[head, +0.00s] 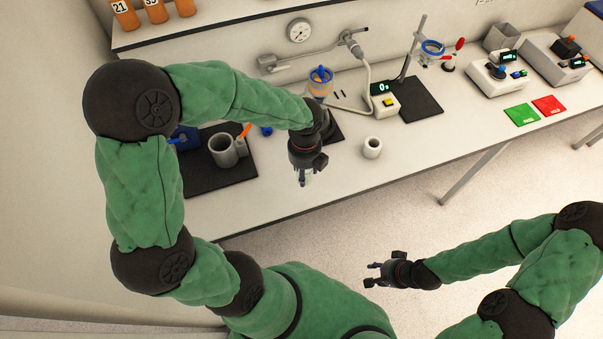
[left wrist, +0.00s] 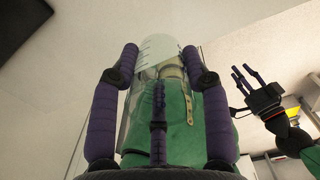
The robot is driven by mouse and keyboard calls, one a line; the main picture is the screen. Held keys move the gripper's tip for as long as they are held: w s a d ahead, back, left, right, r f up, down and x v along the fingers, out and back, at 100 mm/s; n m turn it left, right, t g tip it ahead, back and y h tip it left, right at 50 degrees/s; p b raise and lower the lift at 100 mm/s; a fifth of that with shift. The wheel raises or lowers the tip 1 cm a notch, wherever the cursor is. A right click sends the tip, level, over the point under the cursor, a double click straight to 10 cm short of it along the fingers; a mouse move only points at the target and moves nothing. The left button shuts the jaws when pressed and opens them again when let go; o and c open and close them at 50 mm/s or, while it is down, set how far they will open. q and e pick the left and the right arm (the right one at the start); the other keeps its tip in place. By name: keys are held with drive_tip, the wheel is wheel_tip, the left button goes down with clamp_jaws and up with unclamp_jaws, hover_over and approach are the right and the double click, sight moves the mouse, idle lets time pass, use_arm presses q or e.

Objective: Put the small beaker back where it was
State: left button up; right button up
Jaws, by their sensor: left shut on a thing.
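My left gripper (head: 303,178) is shut on the small beaker, over the front part of the bench (head: 340,172). My right gripper (head: 372,275) is open and empty, in front of the bench over the floor. It also shows in the left wrist view (left wrist: 243,80).
A white cup (head: 372,148) stands to the right of my left gripper. Behind are a scale (head: 384,101), an orange-and-blue container (head: 320,82) and a stand on a dark mat (head: 420,100). Bench around the cup is clear.

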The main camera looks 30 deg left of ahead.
use_arm(q)
drive_tip(key=f, duration=0.1)
drive_tip(key=w+a+f, duration=0.2)
drive_tip(key=f, duration=0.1)
drive_tip(key=shift+w+b, duration=0.15)
drive_tip(key=shift+b, duration=0.25)
drive_tip(key=shift+w+a+f+b, duration=0.15)
drive_tip(key=shift+f+b, duration=0.1)
drive_tip(key=shift+f, duration=0.7)
drive_tip(key=shift+w+a+f+b, duration=0.1)
drive_tip(key=shift+f+b, duration=0.15)
drive_tip(key=shift+f, duration=0.65)
drive_tip(key=shift+f, duration=0.15)
drive_tip(key=o, duration=1.2)
wheel_tip(320, 180, up, 12)
drive_tip(key=p, duration=0.3)
